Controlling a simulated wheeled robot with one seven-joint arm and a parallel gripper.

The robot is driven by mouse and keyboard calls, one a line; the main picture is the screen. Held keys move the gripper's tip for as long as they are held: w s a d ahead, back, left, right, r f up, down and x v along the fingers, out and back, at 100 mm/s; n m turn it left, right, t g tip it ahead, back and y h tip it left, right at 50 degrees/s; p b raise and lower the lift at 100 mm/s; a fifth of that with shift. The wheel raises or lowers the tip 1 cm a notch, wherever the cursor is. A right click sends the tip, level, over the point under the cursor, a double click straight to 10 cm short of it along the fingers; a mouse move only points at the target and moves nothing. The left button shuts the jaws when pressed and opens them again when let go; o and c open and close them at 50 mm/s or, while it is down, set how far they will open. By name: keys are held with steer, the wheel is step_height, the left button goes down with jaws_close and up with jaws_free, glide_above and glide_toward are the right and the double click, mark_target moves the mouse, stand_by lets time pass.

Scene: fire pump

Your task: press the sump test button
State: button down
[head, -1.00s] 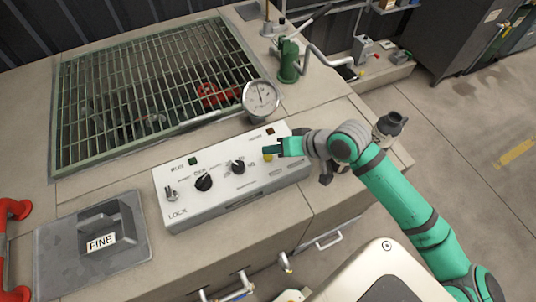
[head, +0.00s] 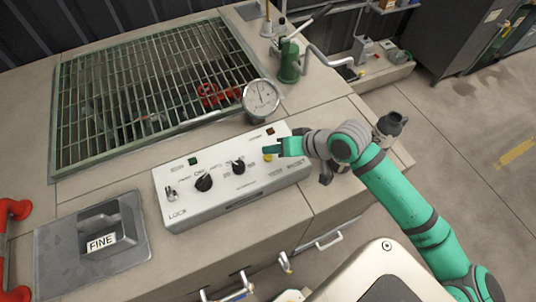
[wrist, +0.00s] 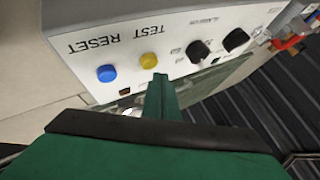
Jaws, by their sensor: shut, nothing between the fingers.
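The yellow button (wrist: 148,60), beside the word TEST, is on the sloped top of a white control panel (wrist: 190,20). The button also shows in the head view (head: 268,157), just below the fingertips. My gripper (wrist: 160,78) is shut and empty, its green fingertips right beside the yellow button in the wrist view. In the head view my gripper (head: 268,149) reaches over the panel from the right. I cannot tell whether the tip touches the button. A blue button (wrist: 106,73) by the word RESET is next to the yellow one; my gripper hides it in the head view.
Two black knobs (head: 204,182) (head: 238,167) and a key switch (head: 171,194) are further left on the panel. A pressure gauge (head: 261,97) stands behind it, close to my gripper. A green grating (head: 62,120) lies behind left. A grey FINE box (head: 130,225) sits at left.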

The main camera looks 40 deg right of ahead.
mark_target(271, 157)
steer(key=shift+f, duration=0.25)
stand_by(0.4)
steer(key=shift+f, duration=0.15)
steer(key=shift+s+f, duration=0.1)
steer(key=shift+f, duration=0.45)
stand_by(0.8)
steer(key=shift+r, duration=0.95)
steer(key=shift+r, duration=0.1)
steer(key=shift+r, duration=2.45)
